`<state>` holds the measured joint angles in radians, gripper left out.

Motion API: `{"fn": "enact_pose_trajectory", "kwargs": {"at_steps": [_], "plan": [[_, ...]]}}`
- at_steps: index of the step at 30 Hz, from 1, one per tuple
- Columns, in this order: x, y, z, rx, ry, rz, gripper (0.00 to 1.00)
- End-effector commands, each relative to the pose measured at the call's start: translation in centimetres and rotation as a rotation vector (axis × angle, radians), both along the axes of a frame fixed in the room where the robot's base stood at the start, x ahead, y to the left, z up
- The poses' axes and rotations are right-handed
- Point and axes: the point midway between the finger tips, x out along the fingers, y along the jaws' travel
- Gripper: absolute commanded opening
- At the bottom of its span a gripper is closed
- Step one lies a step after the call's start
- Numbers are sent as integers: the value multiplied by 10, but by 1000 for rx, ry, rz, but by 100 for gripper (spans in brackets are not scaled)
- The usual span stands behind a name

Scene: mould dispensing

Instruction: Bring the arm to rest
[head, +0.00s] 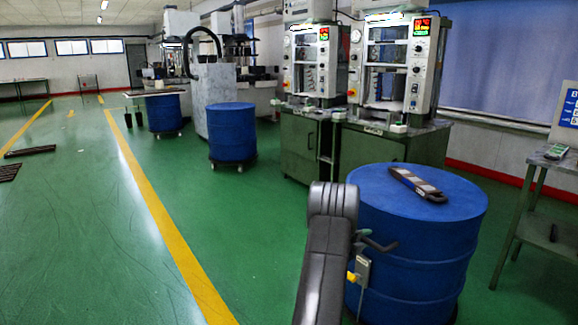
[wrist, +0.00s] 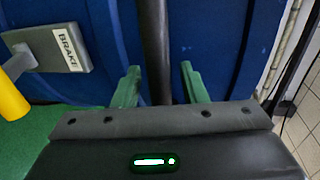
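My gripper (wrist: 160,68) shows in the wrist view with its two green fingers apart. A dark upright bar (wrist: 154,40) stands between them, with a visible gap to the right finger and a narrow one to the left. The fingers do not close on it. A black handle (head: 378,244) shows beside the arm.
A grey BRAKE plate (wrist: 55,48) with a yellow-ended lever (wrist: 12,98) is left of the fingers. Presses (head: 392,70) stand behind, and a side table (head: 548,160) is right.

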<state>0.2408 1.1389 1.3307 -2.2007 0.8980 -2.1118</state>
Motion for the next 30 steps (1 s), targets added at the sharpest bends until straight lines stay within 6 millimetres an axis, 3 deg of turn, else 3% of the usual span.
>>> {"fn": "enact_pose_trajectory", "kwargs": {"at_steps": [17,30], "plan": [[-3,5,2,1,0,1,39],[-49,69,20,0,0,2,39]]}}
